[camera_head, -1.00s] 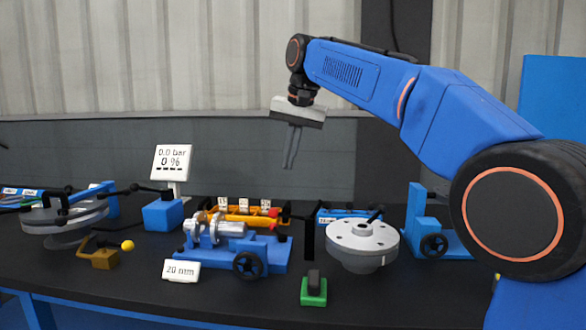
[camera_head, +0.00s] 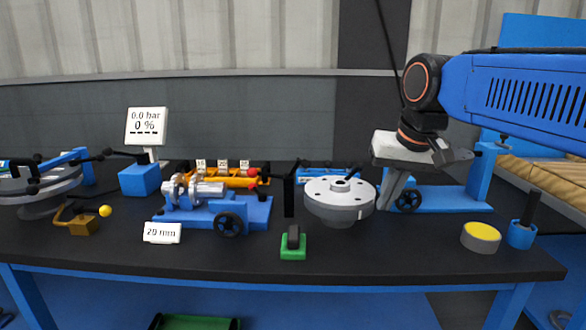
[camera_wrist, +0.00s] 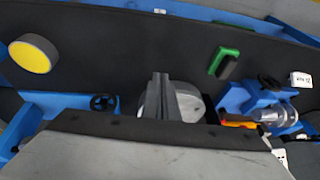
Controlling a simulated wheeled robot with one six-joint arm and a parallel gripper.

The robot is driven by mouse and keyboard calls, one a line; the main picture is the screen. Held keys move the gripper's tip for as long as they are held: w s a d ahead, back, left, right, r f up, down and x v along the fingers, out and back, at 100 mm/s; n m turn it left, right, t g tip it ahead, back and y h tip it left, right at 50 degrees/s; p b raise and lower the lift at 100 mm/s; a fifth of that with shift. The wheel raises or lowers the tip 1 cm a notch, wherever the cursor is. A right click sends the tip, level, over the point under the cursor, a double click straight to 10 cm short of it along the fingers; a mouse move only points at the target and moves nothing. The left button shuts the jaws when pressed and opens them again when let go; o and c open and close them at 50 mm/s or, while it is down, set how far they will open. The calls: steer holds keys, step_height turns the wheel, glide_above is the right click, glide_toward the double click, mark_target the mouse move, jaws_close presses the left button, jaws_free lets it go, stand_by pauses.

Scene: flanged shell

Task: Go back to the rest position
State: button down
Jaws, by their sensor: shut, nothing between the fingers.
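My gripper (camera_head: 388,203) is at the right of the head view, above the bench, with its fingers pointing down and tilted. The fingers are shut with nothing between them. They appear just right of the grey flanged disc (camera_head: 338,197), which has a ring of holes. In the wrist view the closed fingers (camera_wrist: 160,95) overlap the disc (camera_wrist: 190,103) and hide part of it. Whether they touch it cannot be told; they look apart from it.
A blue fixture (camera_head: 450,196) stands behind my gripper. A yellow-topped cylinder (camera_head: 480,237) and a blue cup (camera_head: 521,234) are at right. A green-based block (camera_head: 293,247), a blue clamp carriage (camera_head: 240,212) and a display (camera_head: 146,126) are left. The bench front (camera_head: 400,248) is clear.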

steer(key=s+d+f, duration=0.4)
steer(key=s+f, duration=0.5)
steer(key=f, duration=0.1)
steer(key=s+d+f+h, duration=0.1)
steer(key=s+d+f, duration=0.4)
steer(key=s+f, duration=0.4)
steer(key=shift+d+f+t, duration=0.2)
steer(key=shift+f+t, duration=0.2)
steer(key=shift+f, duration=0.55)
